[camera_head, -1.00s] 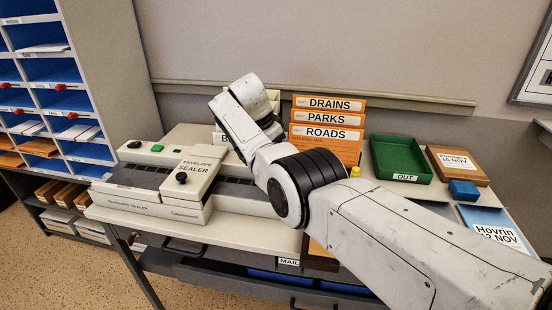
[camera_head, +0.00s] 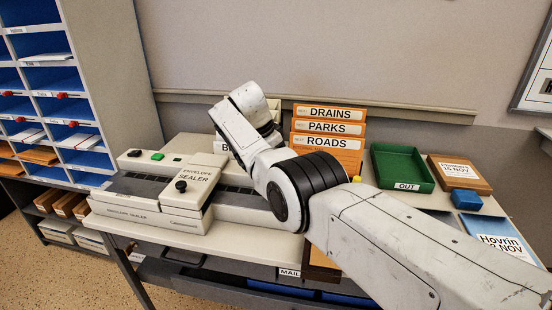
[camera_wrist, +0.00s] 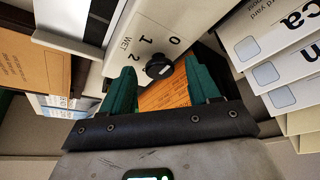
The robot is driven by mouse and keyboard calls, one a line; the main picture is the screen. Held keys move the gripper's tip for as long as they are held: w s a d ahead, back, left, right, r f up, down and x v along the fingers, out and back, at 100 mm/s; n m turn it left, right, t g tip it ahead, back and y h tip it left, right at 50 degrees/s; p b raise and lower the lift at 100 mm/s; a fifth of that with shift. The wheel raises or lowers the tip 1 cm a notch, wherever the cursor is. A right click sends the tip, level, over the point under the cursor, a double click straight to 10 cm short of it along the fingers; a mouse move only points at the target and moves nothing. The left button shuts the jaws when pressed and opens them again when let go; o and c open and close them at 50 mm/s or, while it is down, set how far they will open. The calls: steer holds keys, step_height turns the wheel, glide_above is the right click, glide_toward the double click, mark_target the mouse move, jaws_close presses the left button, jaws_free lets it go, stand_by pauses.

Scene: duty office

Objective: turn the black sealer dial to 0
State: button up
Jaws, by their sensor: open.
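Whether either finger touches the dial, I cannot tell. A small light mark shows on the dial, but its setting is unclear. In the head view the envelope sealer (camera_head: 146,213) stands on the left of the table, with a black knob (camera_head: 181,186) on its raised block. My gripper is hidden behind my arm there.
Orange DRAINS, PARKS and ROADS folders (camera_head: 328,142) stand behind my arm. A green OUT tray (camera_head: 404,181), brown box (camera_head: 460,182) and blue block (camera_head: 467,200) sit at the right.

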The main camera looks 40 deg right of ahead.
steer(key=shift+r, duration=0.1)
steer(key=v, duration=1)
steer(key=shift+a+r+p, duration=0.2)
steer(key=shift+r+p, duration=0.05)
steer(key=shift+p, duration=0.05)
